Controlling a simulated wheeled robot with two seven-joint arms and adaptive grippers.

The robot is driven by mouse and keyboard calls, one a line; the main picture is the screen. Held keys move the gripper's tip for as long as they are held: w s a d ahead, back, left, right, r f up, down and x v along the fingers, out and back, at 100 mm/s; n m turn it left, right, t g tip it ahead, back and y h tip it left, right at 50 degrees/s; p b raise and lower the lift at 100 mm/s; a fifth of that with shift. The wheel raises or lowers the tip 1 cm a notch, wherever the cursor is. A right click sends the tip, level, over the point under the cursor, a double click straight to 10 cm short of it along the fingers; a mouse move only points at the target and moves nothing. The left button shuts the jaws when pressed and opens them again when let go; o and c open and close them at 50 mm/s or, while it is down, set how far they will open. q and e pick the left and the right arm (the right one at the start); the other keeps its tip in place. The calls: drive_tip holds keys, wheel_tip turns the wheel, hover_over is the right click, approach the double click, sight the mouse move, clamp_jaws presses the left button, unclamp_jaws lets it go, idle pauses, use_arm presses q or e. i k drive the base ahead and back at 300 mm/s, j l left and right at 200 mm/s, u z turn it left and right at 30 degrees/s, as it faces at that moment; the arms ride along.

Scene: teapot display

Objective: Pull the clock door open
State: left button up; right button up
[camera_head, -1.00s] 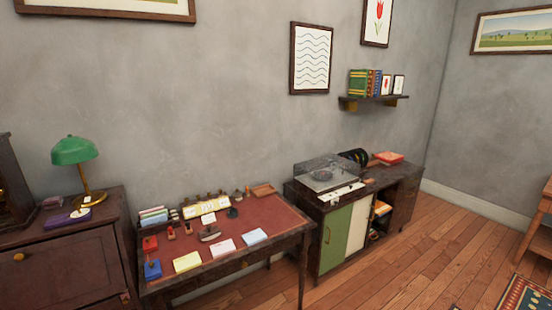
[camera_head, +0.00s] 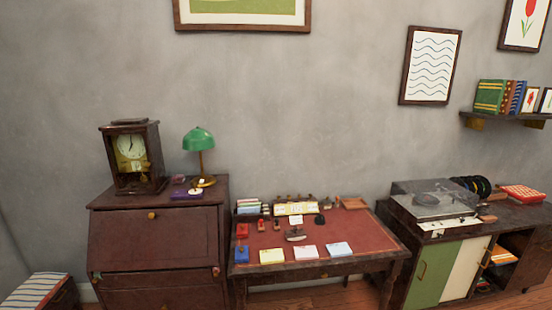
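The clock (camera_head: 133,157) has a dark wooden case with a pale round dial and brass-coloured parts below it. It stands upright on top of the dark wooden bureau (camera_head: 155,236) at the left. Its front faces me, turned a little to the right. The door on the front looks shut, but it is too small to be sure. Neither of my grippers shows in the head view.
A green lamp (camera_head: 199,141) and a purple item (camera_head: 187,194) stand right of the clock. A red-topped desk (camera_head: 345,227) holds stamps and papers. A cabinet (camera_head: 431,272) with a record player (camera_head: 432,199) is at the right. A striped stool (camera_head: 36,290) sits lower left.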

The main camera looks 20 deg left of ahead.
sight(145, 136)
drive_tip(key=u, duration=1.9)
